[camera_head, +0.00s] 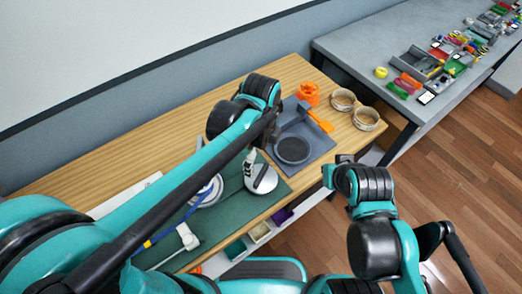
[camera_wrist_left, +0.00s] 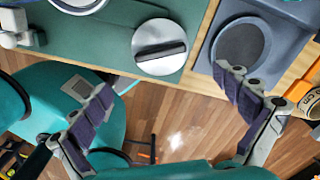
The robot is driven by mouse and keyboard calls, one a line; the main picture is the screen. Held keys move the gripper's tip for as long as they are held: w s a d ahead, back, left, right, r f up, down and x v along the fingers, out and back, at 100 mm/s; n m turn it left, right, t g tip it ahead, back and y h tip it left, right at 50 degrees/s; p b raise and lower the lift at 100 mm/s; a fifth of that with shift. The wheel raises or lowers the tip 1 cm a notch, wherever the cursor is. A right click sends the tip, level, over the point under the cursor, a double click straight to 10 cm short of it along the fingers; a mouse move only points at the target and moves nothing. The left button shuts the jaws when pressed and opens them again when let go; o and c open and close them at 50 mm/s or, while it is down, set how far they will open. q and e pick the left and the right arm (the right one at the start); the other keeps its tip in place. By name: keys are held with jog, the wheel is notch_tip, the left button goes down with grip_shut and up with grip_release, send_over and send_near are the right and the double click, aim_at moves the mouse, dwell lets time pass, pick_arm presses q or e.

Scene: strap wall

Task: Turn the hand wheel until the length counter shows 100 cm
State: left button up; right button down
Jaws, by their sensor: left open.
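A round silver disc with a dark bar across its face, which looks like the hand wheel (camera_head: 262,179), sits on the green mat; it also shows in the left wrist view (camera_wrist_left: 160,62). My left gripper (camera_wrist_left: 165,82) is open and empty, its fingers spread on either side below the disc. In the head view the left gripper (camera_head: 249,160) is mostly hidden by its arm, close to the disc. My right gripper (camera_head: 338,170) is off the table's front edge, its jaws unclear. I cannot make out a length counter or any reading.
A white round part (camera_head: 208,191) and a blue-yellow strap (camera_head: 170,228) lie left of the disc. A grey tray with a round dark recess (camera_head: 292,150) stands to its right, with an orange part (camera_head: 308,94) and two rings (camera_head: 366,118) beyond. A grey table (camera_head: 345,45) holds several small items.

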pick_arm(q)
jog(key=shift+r, duration=1.35)
